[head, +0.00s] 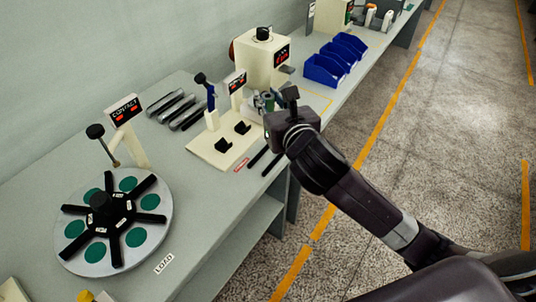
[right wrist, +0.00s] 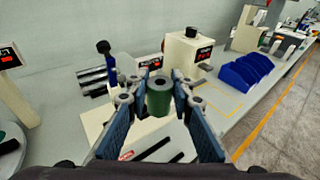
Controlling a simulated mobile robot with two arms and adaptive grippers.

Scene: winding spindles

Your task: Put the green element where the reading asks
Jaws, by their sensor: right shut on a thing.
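The green element (right wrist: 159,98) is a short cylinder with a dark round hole in its top, upright between the fingers of my right gripper (right wrist: 158,84). The gripper is shut on it; in the head view the gripper (head: 264,102) is over the bench by the cream stand (head: 205,148), its fingertips partly hidden by its own body. A display marked CONTACT (head: 123,110) and a smaller display (head: 236,83) show red readings too small to read. A grey round plate (head: 75,258) carries a black spoked hub and several green discs. My left gripper is not in view.
A cream box machine (head: 255,65) with a red display stands behind. Blue bins (head: 323,70) sit farther along the bench. Dark rods (head: 170,103) lie by the wall. A LOAD label (head: 164,263) marks the bench near the plate. Open floor lies to the right.

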